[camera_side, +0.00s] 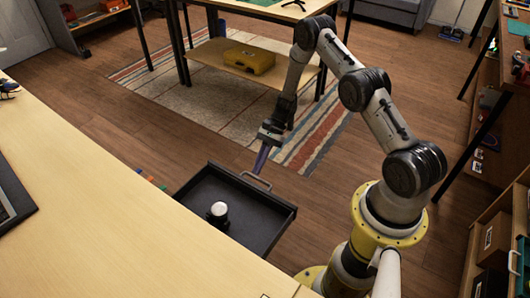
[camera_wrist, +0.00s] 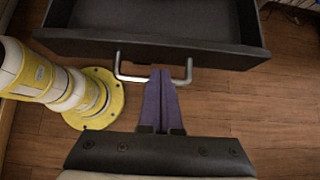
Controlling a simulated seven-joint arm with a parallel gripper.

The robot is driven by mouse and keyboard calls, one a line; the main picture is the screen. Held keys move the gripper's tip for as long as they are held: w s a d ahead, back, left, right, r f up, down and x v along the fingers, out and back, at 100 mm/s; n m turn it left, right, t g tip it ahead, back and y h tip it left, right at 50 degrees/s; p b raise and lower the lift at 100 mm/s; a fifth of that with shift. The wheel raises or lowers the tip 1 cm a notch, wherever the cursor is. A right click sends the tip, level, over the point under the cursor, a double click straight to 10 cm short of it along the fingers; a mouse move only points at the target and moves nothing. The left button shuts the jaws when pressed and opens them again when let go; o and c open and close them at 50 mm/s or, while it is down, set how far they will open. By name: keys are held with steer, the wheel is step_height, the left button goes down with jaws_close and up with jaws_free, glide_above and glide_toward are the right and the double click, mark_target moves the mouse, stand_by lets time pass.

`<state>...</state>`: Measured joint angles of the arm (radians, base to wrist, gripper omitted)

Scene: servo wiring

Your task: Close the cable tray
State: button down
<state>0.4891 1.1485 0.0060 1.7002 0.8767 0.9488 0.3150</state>
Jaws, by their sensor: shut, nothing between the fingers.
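The cable tray (camera_side: 187,195) is a black drawer pulled out from under the light wooden table in the side view. Its front panel and inside also show at the top of the wrist view (camera_wrist: 150,48). A silver bar handle (camera_side: 257,181) is on its front; it shows in the wrist view too (camera_wrist: 130,78). My gripper (camera_side: 262,160) is at the handle, with its purple fingers shut and empty. In the wrist view the fingertips (camera_wrist: 160,75) overlap the middle of the handle's bar. I cannot tell whether they touch it.
A small white-topped round object (camera_side: 218,211) sits inside the tray. The wooden table (camera_side: 90,200) fills the lower left. Bare floor lies in front of the tray, with a striped rug (camera_side: 215,100) beyond. Shelving (camera_side: 500,225) stands at the right.

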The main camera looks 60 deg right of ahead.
mark_target(209, 219)
steer(key=shift+a, duration=1.4)
steer(key=a, duration=2.1)
steer(key=shift+a, duration=0.2)
steer(key=shift+a+r, duration=0.1)
